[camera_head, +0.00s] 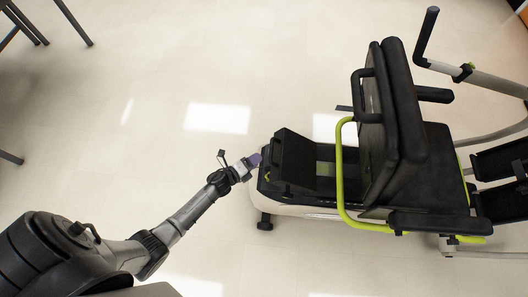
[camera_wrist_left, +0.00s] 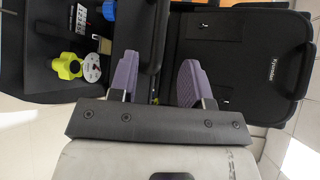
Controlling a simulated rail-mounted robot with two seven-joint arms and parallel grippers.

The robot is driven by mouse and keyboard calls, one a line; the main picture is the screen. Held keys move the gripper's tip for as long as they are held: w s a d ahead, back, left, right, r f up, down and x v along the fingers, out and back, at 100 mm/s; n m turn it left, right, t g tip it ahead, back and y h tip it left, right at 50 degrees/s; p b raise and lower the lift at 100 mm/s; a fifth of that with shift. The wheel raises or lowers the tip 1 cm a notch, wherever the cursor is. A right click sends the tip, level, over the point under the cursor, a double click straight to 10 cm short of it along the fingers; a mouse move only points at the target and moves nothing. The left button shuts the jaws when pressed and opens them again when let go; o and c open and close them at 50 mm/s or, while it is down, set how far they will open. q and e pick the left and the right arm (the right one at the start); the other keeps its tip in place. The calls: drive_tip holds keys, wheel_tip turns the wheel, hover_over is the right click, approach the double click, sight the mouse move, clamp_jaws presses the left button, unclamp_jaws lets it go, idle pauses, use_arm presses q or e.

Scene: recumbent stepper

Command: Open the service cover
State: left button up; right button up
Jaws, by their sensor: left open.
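The service cover (camera_head: 294,157) is a black panel at the rear end of the recumbent stepper, and it appears raised at a tilt. In the left wrist view a dark upright slab (camera_wrist_left: 155,35), seemingly the cover seen near its edge, stands between and beyond the fingers. Left of it an exposed recess shows a yellow-green knob (camera_wrist_left: 67,66) and a pale round dial (camera_wrist_left: 92,67). My left gripper (camera_head: 256,160) is at the machine's rear end; its purple fingers (camera_wrist_left: 158,82) are open. Whether they touch the slab cannot be told. My right gripper is out of view.
The stepper's black seat (camera_head: 392,105) with its lime frame (camera_head: 341,180) stands right of the cover. A black surface with lettering (camera_wrist_left: 240,50) lies right of the slab in the wrist view. The floor (camera_head: 130,130) left of the machine is clear; dark furniture legs (camera_head: 75,22) are far left.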

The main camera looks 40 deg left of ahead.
use_arm(q)
drive_tip(key=p+v, duration=0.1)
drive_tip(key=v, duration=0.4)
drive_tip(key=shift+s+r, duration=0.1)
drive_tip(key=shift+s, duration=0.2)
drive_tip(key=shift+a, duration=0.1)
drive_tip(key=shift+c, duration=0.2)
